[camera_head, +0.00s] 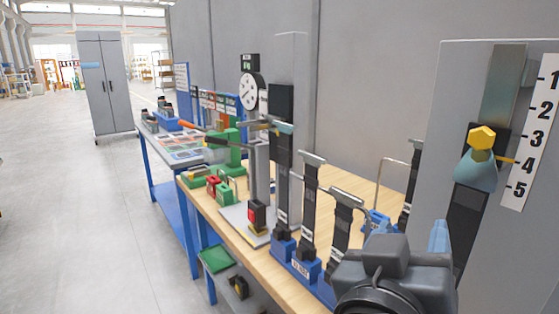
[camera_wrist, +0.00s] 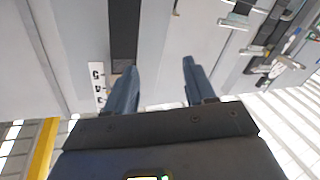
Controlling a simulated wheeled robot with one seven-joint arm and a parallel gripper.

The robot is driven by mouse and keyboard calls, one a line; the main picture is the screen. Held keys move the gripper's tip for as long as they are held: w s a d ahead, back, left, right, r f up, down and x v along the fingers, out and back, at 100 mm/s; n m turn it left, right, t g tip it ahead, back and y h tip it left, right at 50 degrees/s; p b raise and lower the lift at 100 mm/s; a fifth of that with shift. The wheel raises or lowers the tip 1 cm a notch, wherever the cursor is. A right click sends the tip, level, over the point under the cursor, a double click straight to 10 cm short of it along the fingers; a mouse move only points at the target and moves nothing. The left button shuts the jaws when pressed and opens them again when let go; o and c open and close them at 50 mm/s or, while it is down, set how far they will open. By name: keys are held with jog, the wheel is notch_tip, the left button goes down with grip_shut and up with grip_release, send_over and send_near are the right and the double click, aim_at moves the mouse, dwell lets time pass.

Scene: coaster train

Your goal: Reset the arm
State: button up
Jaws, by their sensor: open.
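My gripper (camera_wrist: 160,74) is open, its two blue fingers spread apart with nothing between them in the wrist view. In the head view its dark body fills the lower right and one blue finger (camera_head: 438,237) points up, apart from the grey panel. That grey panel (camera_head: 427,110) carries a vertical slot, a light-blue slider with a yellow knob (camera_head: 481,138) and a white number scale (camera_head: 530,135). The scale (camera_wrist: 97,86) shows upside down near the left finger in the wrist view. The slider is not clearly visible there.
A wooden workbench (camera_head: 350,181) runs along the wall with several upright black strap-like parts on blue bases (camera_head: 306,268). A red-and-black switch box (camera_head: 257,214), a round dial (camera_head: 251,91) and green fixtures (camera_head: 233,150) stand farther back. The floor at left is clear, up to a grey cabinet (camera_head: 104,85).

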jog(key=s+d+f+n+y, duration=0.1)
jog(key=s+f+n+y, duration=0.4)
jog(key=f, duration=0.6)
jog(key=s+d+f+n+y, duration=0.1)
jog(key=s+f+n+y, duration=0.1)
jog(key=s+f+y, duration=0.6)
jog(key=s+d+m+h, duration=0.1)
jog(key=s+d+m, duration=0.1)
jog(key=s, duration=0.7)
jog(key=s+d+f+m+h, duration=0.1)
jog(key=s+d+m, duration=0.1)
jog(key=s, duration=0.8)
jog(key=shift+d+f, duration=0.25)
